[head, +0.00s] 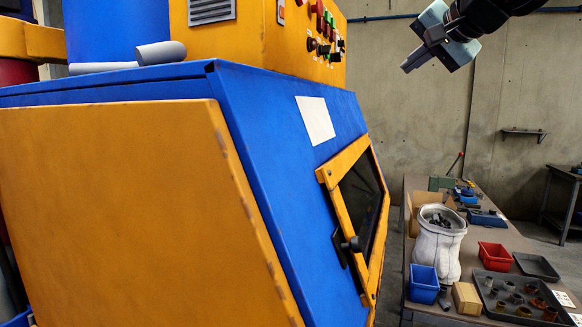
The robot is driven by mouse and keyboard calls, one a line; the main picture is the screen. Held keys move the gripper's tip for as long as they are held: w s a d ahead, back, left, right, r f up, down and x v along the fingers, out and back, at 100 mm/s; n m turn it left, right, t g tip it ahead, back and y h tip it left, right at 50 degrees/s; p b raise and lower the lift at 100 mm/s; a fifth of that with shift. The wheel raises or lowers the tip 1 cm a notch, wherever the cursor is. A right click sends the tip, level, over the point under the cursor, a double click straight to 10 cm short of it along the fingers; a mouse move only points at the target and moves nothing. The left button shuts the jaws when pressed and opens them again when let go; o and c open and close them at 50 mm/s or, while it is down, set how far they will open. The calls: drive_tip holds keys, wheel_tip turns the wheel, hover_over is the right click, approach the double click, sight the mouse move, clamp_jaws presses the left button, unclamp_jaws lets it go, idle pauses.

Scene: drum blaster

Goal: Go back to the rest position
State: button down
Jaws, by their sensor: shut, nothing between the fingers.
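My gripper (408,69) is in the upper right of the head view, at the end of my dark arm coming in from the top edge. Its fingers are together and point down to the left, with nothing between them. It hangs in the air, to the right of the control panel on the blue and orange blaster machine (265,130) and above the workbench. It appears apart from both.
The machine fills the left and middle; its framed window door (362,205) looks shut. The workbench (425,320) at lower right carries a white sack (437,248), a blue bin (424,285), a red bin (494,256) and a dark tray of parts. A wall shelf (524,132) is behind.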

drive_tip(key=s+d+f+n+g+h, duration=0.15)
drive_tip(key=s+f, duration=0.25)
drive_tip(key=f, duration=0.7)
drive_tip(key=s+d+f+n+g+h, duration=0.1)
drive_tip(key=s+d+f+g, duration=0.25)
drive_tip(key=f, duration=0.75)
drive_tip(key=s+d+f+n+g+h, duration=0.1)
drive_tip(key=s+f, duration=0.3)
drive_tip(key=f, duration=0.7)
drive_tip(key=s+d+f+n+g, duration=0.2)
drive_tip(key=s+f+n+g, duration=0.1)
drive_tip(key=s+f, duration=0.75)
drive_tip(key=s+a+f+n+g+b, duration=0.1)
drive_tip(key=s+a+f+n+b, duration=0.2)
drive_tip(key=s+a, duration=0.5)
drive_tip(key=s+a+f+n+g+b, duration=0.2)
drive_tip(key=s+a+f+n+b, duration=0.2)
drive_tip(key=s+a, duration=0.3)
drive_tip(key=a+b, duration=0.1)
drive_tip(key=a, duration=0.2)
drive_tip(key=shift+s+n, duration=0.35)
drive_tip(key=shift+s, duration=0.05)
drive_tip(key=shift+d, duration=0.1)
